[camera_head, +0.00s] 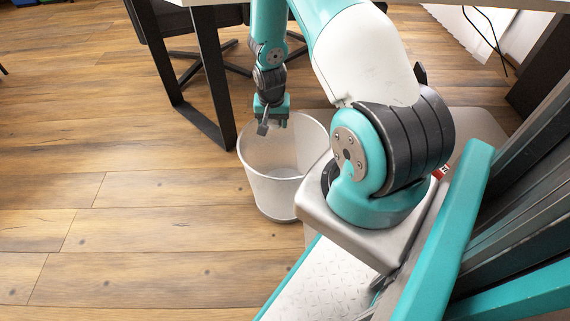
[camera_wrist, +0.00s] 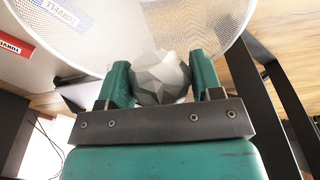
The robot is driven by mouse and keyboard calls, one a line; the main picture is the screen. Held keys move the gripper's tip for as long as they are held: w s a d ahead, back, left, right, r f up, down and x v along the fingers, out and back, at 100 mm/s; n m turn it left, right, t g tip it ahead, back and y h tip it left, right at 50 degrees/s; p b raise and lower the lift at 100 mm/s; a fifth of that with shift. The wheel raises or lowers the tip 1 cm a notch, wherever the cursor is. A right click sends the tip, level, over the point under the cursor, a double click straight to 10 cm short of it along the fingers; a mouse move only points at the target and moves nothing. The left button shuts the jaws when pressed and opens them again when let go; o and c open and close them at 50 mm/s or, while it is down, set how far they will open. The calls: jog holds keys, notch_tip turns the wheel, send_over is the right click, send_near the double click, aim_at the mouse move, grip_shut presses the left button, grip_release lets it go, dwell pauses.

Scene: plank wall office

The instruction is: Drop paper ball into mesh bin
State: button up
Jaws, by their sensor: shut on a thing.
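The paper ball (camera_wrist: 160,78) is a grey-white, faceted lump. It sits between the two teal fingers of my gripper (camera_wrist: 161,84) in the wrist view, and the gripper is shut on it. The mesh bin (camera_head: 269,188) is a pale, round, open-topped bin standing on the floor in the head view. My gripper (camera_head: 272,124) is at the bin's far-left rim in that view, pointing down. In the wrist view the bin's mesh wall (camera_wrist: 205,22) fills the area beyond the ball. The ball itself cannot be made out in the head view.
A desk with a black metal leg frame (camera_head: 214,85) stands just behind and left of the bin. Dark chair legs (camera_head: 205,60) show beneath it. Open wooden floor (camera_head: 120,215) lies to the left. A cable (camera_head: 487,30) hangs at the upper right.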

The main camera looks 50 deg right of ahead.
jog(key=s+d+f+m+b, duration=0.2)
jog(key=d+f+b, duration=0.2)
jog(key=f, duration=0.4)
jog(key=shift+s+m+b, duration=0.3)
jog(key=shift+b, duration=0.2)
jog(key=o, duration=1)
jog(key=shift+c, duration=0.2)
jog(key=shift+r, duration=0.15)
notch_tip(320, 180, up, 17)
jog(key=s+a+p, duration=0.1)
jog(key=a+p, duration=0.1)
jog(key=p, duration=0.4)
jog(key=shift+a, duration=0.2)
